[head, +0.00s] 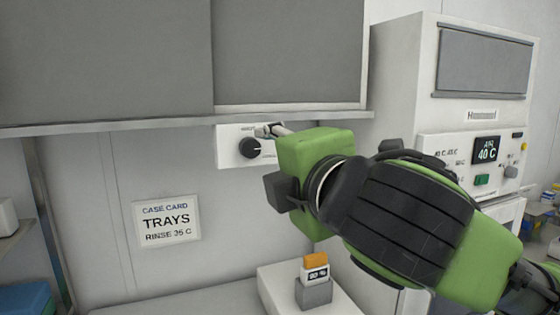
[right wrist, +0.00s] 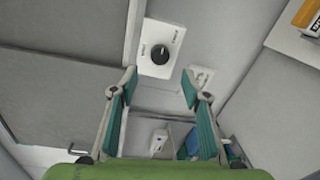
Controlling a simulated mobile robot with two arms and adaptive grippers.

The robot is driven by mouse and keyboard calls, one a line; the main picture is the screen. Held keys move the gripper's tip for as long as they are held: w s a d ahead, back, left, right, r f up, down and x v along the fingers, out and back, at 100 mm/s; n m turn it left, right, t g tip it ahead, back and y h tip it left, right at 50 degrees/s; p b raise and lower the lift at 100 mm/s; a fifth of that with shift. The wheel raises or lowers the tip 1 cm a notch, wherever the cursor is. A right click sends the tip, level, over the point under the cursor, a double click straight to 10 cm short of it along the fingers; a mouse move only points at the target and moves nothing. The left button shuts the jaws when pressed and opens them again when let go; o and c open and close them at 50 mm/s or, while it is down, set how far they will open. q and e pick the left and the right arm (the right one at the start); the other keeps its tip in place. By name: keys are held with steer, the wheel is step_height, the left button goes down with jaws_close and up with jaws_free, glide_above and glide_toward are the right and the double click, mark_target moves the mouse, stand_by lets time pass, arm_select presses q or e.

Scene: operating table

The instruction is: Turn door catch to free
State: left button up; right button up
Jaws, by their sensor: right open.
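The door catch is a round black knob (head: 251,148) on a white plate (head: 226,150) below the grey cabinet doors. It shows a pale pointer mark and small labels too tiny to read surely. The knob also shows in the right wrist view (right wrist: 160,52), beyond the fingertips and roughly centred between them. My right gripper (head: 270,130) reaches in from the right, its fingers at the plate's upper right and partly hidden by its green body. In the right wrist view my right gripper (right wrist: 159,80) is open and empty, apart from the knob. My left gripper is not in view.
A ledge (head: 160,125) runs under the cabinet doors just above the plate. A small orange-topped timer block (head: 314,269) stands below my right arm. A white machine (head: 405,80) stands at right.

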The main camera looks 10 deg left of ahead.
steer(key=shift+v, duration=1.65)
